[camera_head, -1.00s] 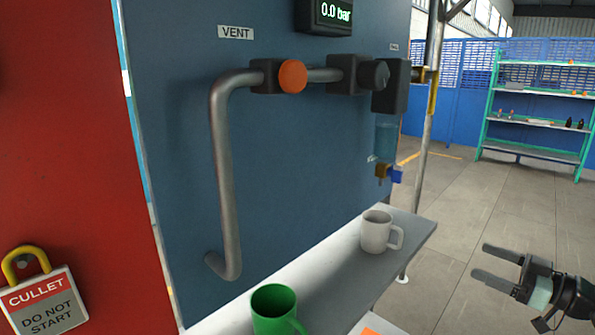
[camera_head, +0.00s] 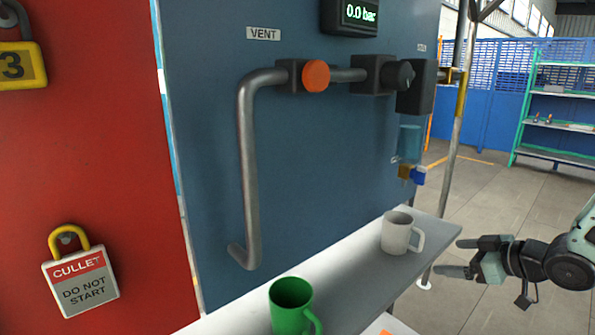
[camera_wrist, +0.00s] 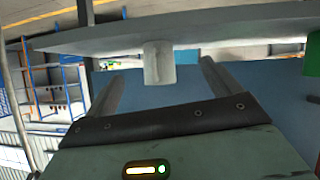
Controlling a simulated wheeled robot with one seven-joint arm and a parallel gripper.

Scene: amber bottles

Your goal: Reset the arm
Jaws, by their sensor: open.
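My gripper (camera_head: 452,257) is at the right in the head view, its two grey fingers apart and pointing left. It is open with nothing between the fingers, in the air to the right of the shelf. The wrist view, tilted well over, also shows the two fingers (camera_wrist: 165,88) spread apart. A whitish mug (camera_head: 396,233) stands upright on the narrow shelf (camera_head: 350,270), to the left of my fingertips. The mug also shows beyond the fingers in the wrist view (camera_wrist: 159,64). A green mug (camera_head: 290,305) stands further left on the shelf.
A blue panel (camera_head: 310,170) carries a bent metal pipe (camera_head: 248,170), an orange knob (camera_head: 315,76) and a 0.0 bar display (camera_head: 359,13). A red panel with a CULLET padlock tag (camera_head: 80,283) is at left. A metal post (camera_head: 452,150) stands right of the shelf. Open floor lies behind.

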